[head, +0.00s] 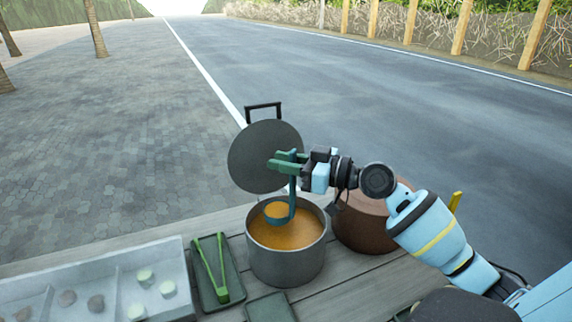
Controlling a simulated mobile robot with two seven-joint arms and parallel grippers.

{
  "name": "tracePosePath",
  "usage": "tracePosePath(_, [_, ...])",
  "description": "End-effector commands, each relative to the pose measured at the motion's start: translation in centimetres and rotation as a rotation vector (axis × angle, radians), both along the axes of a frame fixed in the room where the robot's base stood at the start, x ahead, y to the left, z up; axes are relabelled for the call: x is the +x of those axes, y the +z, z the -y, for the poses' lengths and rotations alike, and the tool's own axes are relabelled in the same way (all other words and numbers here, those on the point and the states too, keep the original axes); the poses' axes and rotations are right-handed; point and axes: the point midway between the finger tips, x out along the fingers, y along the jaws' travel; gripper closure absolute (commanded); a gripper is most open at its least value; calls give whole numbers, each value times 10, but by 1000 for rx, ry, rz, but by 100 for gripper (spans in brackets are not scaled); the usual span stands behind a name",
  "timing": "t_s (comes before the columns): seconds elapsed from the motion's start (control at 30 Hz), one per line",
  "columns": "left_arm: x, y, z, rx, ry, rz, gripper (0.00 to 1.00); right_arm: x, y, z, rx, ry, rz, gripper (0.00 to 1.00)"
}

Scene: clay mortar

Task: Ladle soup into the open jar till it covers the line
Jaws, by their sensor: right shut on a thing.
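A grey metal pot (285,268) of orange soup (295,239) stands on the wooden table. My right gripper (287,163) is above the pot, shut on the upright handle of a dark green ladle (292,196). The ladle's bowl is at the pot's mouth, near its back left rim, and has orange soup in it. I cannot tell whether the bowl touches the soup below. No open jar with a line can be made out. My left gripper is not in view.
A round grey lid (262,160) stands upright behind the pot. A brown round vessel (362,228) sits right of it, partly behind my arm. Green tongs (213,262) lie on a dark tray (232,252) at left. A divided pale tray (182,268) holds several small pieces.

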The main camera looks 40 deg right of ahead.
Motion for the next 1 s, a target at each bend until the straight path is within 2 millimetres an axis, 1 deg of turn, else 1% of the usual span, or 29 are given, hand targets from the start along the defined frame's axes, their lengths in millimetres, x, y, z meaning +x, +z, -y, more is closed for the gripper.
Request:
tracePosePath(0.03, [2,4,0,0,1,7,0,0,7,0,0,0,5,100])
tracePosePath(0.6, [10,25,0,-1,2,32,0,0,40,0,0,-1,6,100])
tracePosePath(1.0, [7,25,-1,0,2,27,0,0,41,0,0,-1,2,100])
